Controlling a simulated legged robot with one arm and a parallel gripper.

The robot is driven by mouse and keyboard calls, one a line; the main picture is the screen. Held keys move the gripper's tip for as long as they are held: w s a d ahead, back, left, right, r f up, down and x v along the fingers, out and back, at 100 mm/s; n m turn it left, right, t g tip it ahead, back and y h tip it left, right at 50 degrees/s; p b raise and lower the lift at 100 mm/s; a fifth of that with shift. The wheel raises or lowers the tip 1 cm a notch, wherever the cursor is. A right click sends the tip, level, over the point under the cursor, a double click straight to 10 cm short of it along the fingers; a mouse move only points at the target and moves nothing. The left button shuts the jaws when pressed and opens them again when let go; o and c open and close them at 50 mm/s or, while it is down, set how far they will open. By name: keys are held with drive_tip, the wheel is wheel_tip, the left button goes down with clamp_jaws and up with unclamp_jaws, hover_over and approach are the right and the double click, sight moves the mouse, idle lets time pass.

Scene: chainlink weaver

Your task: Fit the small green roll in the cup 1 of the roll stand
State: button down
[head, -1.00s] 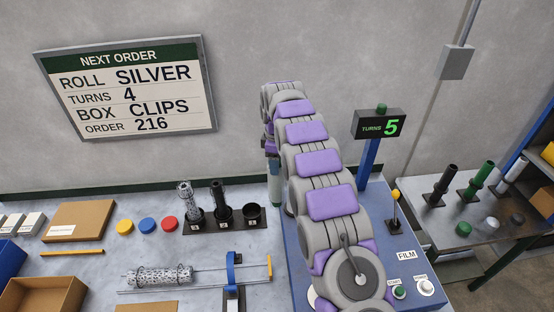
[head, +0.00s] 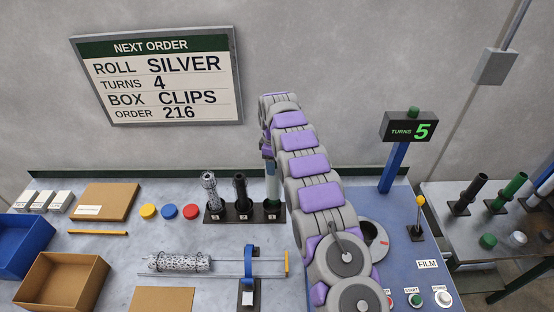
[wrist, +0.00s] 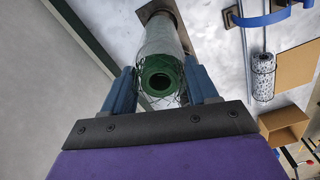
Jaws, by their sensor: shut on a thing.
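The small green roll (head: 272,185) is upright, with clear wrap and a green core. It also shows end-on in the wrist view (wrist: 158,78), between the blue fingers. My gripper (wrist: 160,88) is shut on its upper part. The black roll stand (head: 229,217) has a silver mesh roll (head: 209,190) in its left cup and a black roll (head: 240,190) in its middle cup. The green roll's lower end lines up with the right cup (head: 272,207); I cannot tell if it is fully seated. The cup's number is not readable.
A mesh roll (head: 180,262) lies on rods left of a blue bracket (head: 249,262). Yellow, blue and red discs (head: 169,211) lie left of the stand. A blue machine with a film reel (head: 374,240) and yellow-knobbed lever (head: 420,205) is on the right.

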drive_tip(key=a+f, duration=0.2)
drive_tip(key=f, duration=0.1)
drive_tip(key=shift+s+a+f+b, duration=0.1)
drive_tip(key=shift+a+b, duration=0.25)
drive_tip(key=f, duration=0.1)
drive_tip(key=d+f, duration=0.1)
drive_tip(key=f, duration=0.1)
drive_tip(key=shift+d+f+b, duration=0.25)
drive_tip(key=shift+b, duration=0.05)
drive_tip(key=c, duration=0.7)
unclamp_jaws()
drive_tip(key=shift+a, duration=0.25)
drive_tip(key=shift+o, duration=0.7)
drive_tip(key=shift+a, duration=0.15)
drive_tip(key=o, duration=0.3)
drive_tip(key=shift+d, duration=0.3)
drive_tip(key=shift+o, duration=0.2)
drive_tip(key=shift+d, duration=0.45)
wheel_tip(320, 180, up, 17)
drive_tip(key=p, duration=0.4)
drive_tip(key=shift+w+d+r, duration=0.2)
drive_tip(key=shift+w, duration=0.05)
